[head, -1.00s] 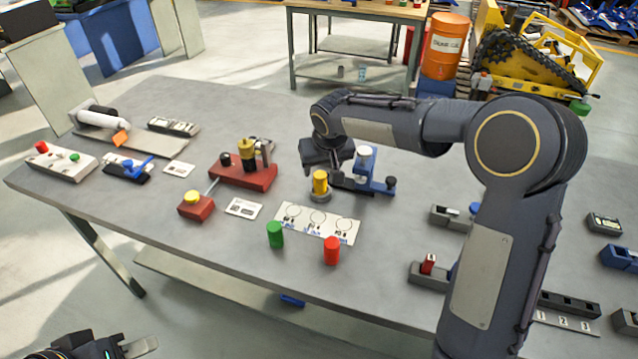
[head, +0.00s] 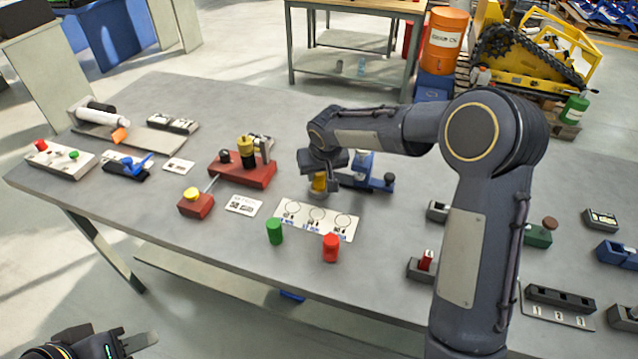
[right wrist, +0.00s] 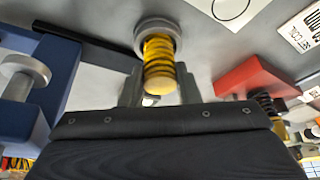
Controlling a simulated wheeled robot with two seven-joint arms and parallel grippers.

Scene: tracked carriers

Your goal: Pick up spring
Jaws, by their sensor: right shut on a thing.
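The yellow spring (head: 319,182) stands upright on a round grey base on the table. In the right wrist view its dark-banded coils (right wrist: 159,62) show clearly, with its lower end at the grey round base (right wrist: 154,27). My right gripper (head: 321,186) has come down over it and is shut on it, one finger on each side; the fingers partly hide it in the head view. My left gripper (head: 137,345) is at the bottom left, off the table and away from the spring; its finger opening is not clear.
A blue fixture (head: 366,174) stands close right of the spring. A red fixture (head: 243,177) is to the left. In front lie a white marked card (head: 318,221), a green cylinder (head: 274,231) and a red cylinder (head: 331,248). Several small holders are at the right.

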